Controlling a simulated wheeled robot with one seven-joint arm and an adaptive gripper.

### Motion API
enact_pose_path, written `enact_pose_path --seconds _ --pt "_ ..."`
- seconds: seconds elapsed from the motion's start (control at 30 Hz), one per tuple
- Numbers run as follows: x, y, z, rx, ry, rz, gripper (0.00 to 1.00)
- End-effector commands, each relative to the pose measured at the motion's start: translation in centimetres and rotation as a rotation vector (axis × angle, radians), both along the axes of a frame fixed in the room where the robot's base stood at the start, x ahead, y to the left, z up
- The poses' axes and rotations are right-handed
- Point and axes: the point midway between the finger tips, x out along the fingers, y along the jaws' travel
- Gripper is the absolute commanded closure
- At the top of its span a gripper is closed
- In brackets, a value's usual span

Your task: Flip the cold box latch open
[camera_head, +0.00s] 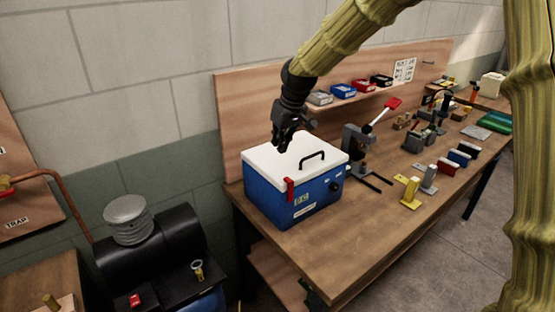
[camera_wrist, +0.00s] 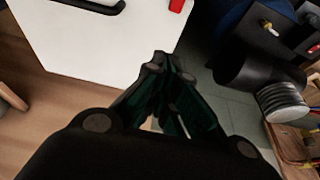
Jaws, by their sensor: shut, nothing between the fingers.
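The cold box (camera_head: 283,205) is blue with a white lid (camera_head: 270,157) and a black lid handle (camera_head: 312,156). It stands on the left end of the wooden workbench. A red latch (camera_head: 290,189) hangs on its front face at the lid edge. My gripper (camera_head: 281,149) is above the back left part of the lid, pointing down, fingers shut and empty. In the wrist view my gripper (camera_wrist: 163,60) shows over the lid's edge (camera_wrist: 100,45). The red latch (camera_wrist: 177,5) shows only partly at the top edge, apart from the fingertips.
A grey press with a red-handled lever (camera_head: 357,140) stands right of the box. Yellow and grey brackets (camera_head: 411,192) lie further along the bench (camera_head: 345,240). A black tank (camera_head: 150,245) is left of the bench. A shelf with small bins (camera_head: 343,90) is behind.

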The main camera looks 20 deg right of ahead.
Motion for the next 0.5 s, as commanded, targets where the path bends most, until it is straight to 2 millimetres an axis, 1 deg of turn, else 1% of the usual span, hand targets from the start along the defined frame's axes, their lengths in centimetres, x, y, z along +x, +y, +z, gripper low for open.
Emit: enact_pose_path --seconds 0.1,0.33,0.5 --pt "-0.07 -0.16 0.23 -0.001 0.0 -0.001 1.0" --pt "-0.22 -0.73 0.17 0.0 0.0 -0.009 1.0" --pt "-0.17 -0.78 -0.09 0.0 0.001 -0.009 1.0"
